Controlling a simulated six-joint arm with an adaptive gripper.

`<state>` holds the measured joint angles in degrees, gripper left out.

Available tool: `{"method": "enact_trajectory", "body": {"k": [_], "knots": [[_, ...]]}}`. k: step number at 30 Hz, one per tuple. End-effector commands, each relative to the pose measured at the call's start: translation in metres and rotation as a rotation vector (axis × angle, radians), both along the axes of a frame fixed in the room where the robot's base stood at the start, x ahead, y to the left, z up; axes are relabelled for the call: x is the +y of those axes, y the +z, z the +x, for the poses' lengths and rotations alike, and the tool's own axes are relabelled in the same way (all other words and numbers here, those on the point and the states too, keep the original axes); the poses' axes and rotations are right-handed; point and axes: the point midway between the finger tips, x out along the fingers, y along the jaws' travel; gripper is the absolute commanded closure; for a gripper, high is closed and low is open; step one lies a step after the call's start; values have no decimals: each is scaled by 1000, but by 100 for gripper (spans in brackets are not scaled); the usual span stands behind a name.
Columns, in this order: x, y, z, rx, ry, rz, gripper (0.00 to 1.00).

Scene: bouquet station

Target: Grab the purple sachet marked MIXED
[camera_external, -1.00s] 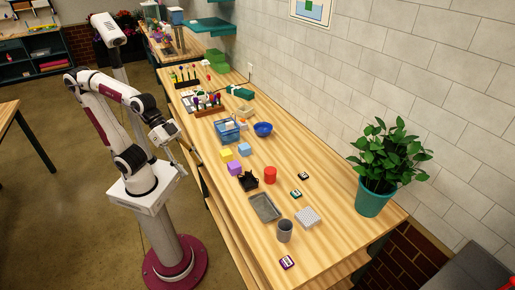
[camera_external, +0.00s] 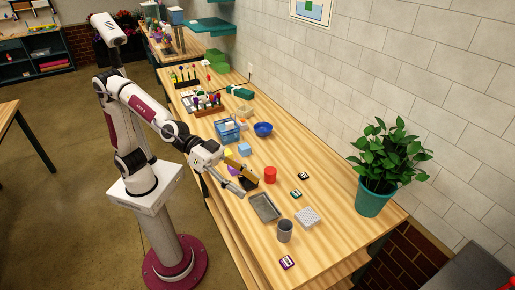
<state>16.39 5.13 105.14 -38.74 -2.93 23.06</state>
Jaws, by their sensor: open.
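A small purple sachet (camera_external: 287,262) lies flat near the front end of the wooden table, just below the grey cup; its print is too small to read. A green sachet (camera_external: 296,194) and a dark sachet (camera_external: 304,175) lie farther back on the right. My gripper (camera_external: 247,181) is open above the table, over the black holder and near the left edge of the grey tray. It is well up and left of the purple sachet, apart from it.
The grey cup (camera_external: 285,231), grey tray (camera_external: 266,207) and white grid block (camera_external: 307,217) stand between my gripper and the purple sachet. A red cylinder (camera_external: 270,175) is right of my gripper. A potted plant (camera_external: 374,195) stands at the right edge. The table around the purple sachet is clear.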

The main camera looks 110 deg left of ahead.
Motion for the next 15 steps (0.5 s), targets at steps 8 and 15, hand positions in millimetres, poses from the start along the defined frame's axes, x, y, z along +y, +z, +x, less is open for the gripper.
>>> {"method": "enact_trajectory", "body": {"k": [8,15], "knots": [[-22,-6,57,-80,77,-28,49],[-36,-20,97,-136,163,-40,49]]}}
